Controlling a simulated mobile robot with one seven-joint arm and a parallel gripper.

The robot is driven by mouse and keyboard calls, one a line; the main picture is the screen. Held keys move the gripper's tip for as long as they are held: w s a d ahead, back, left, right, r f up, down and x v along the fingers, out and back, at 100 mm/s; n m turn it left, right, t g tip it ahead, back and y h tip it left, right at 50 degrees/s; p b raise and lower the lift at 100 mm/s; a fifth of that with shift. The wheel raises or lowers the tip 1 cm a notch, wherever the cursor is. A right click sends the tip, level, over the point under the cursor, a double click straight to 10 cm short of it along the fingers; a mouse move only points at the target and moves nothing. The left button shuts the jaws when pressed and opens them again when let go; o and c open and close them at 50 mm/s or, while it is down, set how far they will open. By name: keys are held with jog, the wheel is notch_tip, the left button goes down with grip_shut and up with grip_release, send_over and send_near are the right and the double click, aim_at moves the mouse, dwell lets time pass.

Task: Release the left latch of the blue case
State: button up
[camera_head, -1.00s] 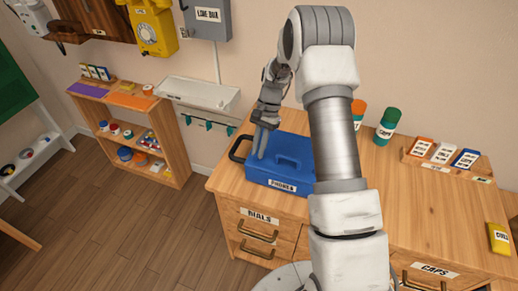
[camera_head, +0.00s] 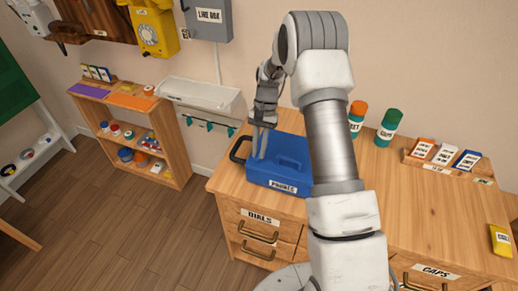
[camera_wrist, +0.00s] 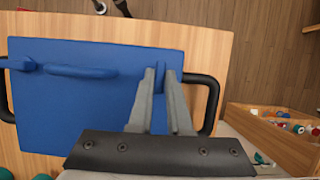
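The blue case (camera_head: 283,165), labelled as phones, lies shut on the wooden desk, with a raised lid grip and a black handle on its left side. My gripper (camera_head: 260,143) points down at the left part of the case. In the wrist view, the picture is turned round, and the left latch (camera_wrist: 160,70) is a small blue piece at the case's front edge. My gripper (camera_wrist: 160,74) has its two fingers a little apart, with the latch between their tips. I cannot tell whether they touch it. The other latch (camera_wrist: 24,64) is at the far left there.
Green (camera_head: 389,124) and orange-lidded (camera_head: 357,118) canisters stand behind my arm. A low shelf (camera_head: 135,130) stands left of the desk.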

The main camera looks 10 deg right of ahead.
jog(key=o, duration=0.4)
jog(key=shift+v, duration=8.7)
jog(key=shift+w, duration=0.15)
